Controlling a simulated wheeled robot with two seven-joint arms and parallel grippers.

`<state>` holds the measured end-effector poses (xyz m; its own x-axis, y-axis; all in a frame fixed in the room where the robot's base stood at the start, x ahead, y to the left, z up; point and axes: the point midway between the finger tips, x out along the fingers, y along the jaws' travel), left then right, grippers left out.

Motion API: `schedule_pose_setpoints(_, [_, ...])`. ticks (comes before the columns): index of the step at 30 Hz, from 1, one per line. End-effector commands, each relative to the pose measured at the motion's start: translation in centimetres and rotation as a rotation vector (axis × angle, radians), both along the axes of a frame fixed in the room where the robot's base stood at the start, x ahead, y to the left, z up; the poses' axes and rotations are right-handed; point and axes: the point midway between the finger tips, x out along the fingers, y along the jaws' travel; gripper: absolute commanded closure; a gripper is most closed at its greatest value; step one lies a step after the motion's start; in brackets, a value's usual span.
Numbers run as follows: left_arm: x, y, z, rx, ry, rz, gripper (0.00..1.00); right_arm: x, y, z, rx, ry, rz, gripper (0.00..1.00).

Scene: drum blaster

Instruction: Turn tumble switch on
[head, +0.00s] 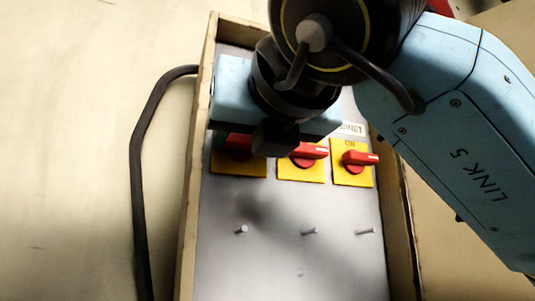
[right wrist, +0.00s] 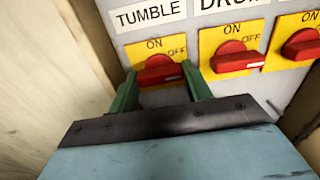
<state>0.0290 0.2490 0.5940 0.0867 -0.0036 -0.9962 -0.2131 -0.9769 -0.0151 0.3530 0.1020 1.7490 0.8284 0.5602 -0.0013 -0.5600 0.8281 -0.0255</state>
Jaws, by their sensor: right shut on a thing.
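The tumble switch (right wrist: 160,70) is a red rotary knob on a yellow plate, below the TUMBLE label (right wrist: 150,14) in the right wrist view. ON is printed above it and OFF at its upper right. Its handle lies about level, with the white mark toward the right, on the OFF side. My right gripper (right wrist: 162,82) has its green fingers on either side of the knob and is shut on it. In the head view the same switch (head: 238,146) is the leftmost and is partly hidden by my right gripper (head: 236,140). My left gripper is not in view.
The drum switch (head: 308,154) and a third red switch (head: 358,161) sit close to the right, handles pointing right. The grey panel (head: 270,270) has several small pegs below and a raised wooden frame (head: 190,220). A black cable (head: 137,170) runs on the left.

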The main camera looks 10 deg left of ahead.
Motion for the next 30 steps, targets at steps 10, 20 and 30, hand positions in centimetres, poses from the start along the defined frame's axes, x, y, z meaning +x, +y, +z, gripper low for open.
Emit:
schedule_pose_setpoints(10, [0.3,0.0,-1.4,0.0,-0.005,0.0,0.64,0.0,-0.1,0.0,-0.164,-0.117,-0.003,0.74])
schedule_pose_setpoints(20, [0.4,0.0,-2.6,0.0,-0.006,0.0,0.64,0.0,-0.1,0.1,-0.421,-0.292,-0.003,0.74])
schedule_pose_setpoints(30, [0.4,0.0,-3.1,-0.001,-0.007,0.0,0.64,-0.1,-0.1,0.2,-0.689,-0.472,-0.003,0.74])
